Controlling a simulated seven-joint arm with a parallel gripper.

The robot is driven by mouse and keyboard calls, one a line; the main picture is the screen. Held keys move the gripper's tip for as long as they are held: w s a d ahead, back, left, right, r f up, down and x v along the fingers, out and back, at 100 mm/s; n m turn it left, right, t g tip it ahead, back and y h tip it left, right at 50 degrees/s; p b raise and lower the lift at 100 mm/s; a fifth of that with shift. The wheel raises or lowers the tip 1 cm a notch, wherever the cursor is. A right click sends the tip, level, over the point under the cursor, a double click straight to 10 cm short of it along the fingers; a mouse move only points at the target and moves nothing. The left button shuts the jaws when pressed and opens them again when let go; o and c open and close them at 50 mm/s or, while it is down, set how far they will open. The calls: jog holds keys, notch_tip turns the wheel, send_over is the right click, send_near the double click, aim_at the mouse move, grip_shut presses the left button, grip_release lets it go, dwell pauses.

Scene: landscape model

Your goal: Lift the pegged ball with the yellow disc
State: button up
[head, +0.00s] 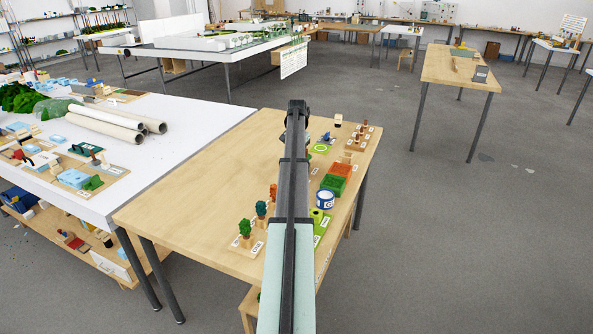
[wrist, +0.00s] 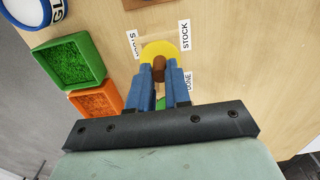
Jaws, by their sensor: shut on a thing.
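In the wrist view, the yellow disc (wrist: 181,47) shows just beyond my fingertips, with the brown peg of the pegged ball (wrist: 158,70) in front of it. My gripper (wrist: 159,75) has its blue fingers on either side of the brown peg and is shut on it. The ball itself is not clearly seen. I cannot tell whether the piece is clear of the table. In the head view my own arm hides the gripper and the pegged ball.
STOCK labels (wrist: 185,34) flank the disc, and a DONE label (wrist: 189,80) lies nearer. Left in the wrist view are a green tray (wrist: 70,61), an orange tray (wrist: 96,100) and a white-blue pot (wrist: 32,10). Tree models (head: 261,209) stand on the wooden table (head: 190,205).

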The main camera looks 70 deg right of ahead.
jog(key=shift+r, duration=2.25)
